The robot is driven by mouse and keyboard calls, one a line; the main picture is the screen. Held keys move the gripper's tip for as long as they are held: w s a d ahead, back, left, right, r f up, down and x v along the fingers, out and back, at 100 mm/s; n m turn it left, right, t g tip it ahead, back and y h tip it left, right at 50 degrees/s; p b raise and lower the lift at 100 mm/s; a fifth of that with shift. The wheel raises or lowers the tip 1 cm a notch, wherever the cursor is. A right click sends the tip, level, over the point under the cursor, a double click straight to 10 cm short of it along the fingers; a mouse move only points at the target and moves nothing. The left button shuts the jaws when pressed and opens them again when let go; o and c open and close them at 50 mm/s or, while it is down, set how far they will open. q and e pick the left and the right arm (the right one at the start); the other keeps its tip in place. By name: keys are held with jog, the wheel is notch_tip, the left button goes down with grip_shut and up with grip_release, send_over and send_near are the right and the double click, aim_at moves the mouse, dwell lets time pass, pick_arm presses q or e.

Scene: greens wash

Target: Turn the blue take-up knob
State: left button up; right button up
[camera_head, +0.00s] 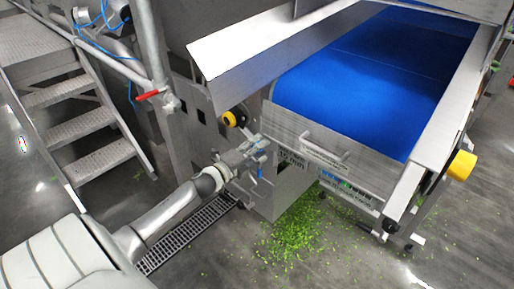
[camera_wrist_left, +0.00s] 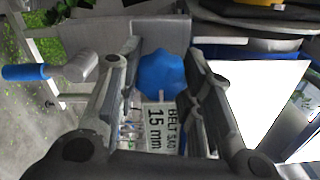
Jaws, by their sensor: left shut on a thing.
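The blue take-up knob (camera_wrist_left: 162,73) shows in the left wrist view, a lobed blue knob between my left gripper's fingers. My left gripper (camera_head: 262,147) is at the side of the conveyor frame in the head view. In the left wrist view my left gripper (camera_wrist_left: 160,58) is shut on the knob, one finger on each side. In the head view the knob is hidden by the gripper. A label reading "BELT" and "15 mm" (camera_wrist_left: 160,126) is just below the knob in the left wrist view. My right gripper is not in view.
A crank with a blue handle (camera_wrist_left: 27,72) sticks out beside the left finger. The blue conveyor belt (camera_head: 375,75) lies behind the metal end panel. A yellow knob (camera_head: 461,165) is at right. Metal steps (camera_head: 88,120) stand at left. Green scraps (camera_head: 300,235) litter the floor.

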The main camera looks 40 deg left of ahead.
pick_arm(q)
jog(key=o, duration=1)
jog(key=shift+o, duration=0.2)
jog(key=s+a, duration=0.1)
jog(key=s, duration=1.1)
jog(key=s+d+f+n+g+y+p, duration=0.15)
jog(key=s+f+n+g, duration=0.35)
jog(key=f, duration=1)
jog(key=s+f+n+g+y, duration=0.2)
jog(key=s+f+n, duration=0.4)
jog(key=f, duration=1)
jog(key=s+d+f+n+g, duration=0.2)
jog(key=s+d+f, duration=0.4)
jog(key=s, duration=0.3)
jog(key=s+d+f+n+g+h+p, duration=0.1)
jog(key=s+d+f+n+g, duration=0.2)
jog(key=s+d+f, duration=0.4)
jog(key=s+d+f+n+g+h, duration=0.1)
jog(key=s+d+f+n+g, duration=0.2)
jog(key=s, duration=0.9)
jog(key=d+f+g, duration=0.2)
jog(key=d+f, duration=0.1)
jog(key=shift+s+d+f+p, duration=0.2)
jog(key=shift+s+f+p, duration=0.1)
jog(key=shift+f, duration=0.05)
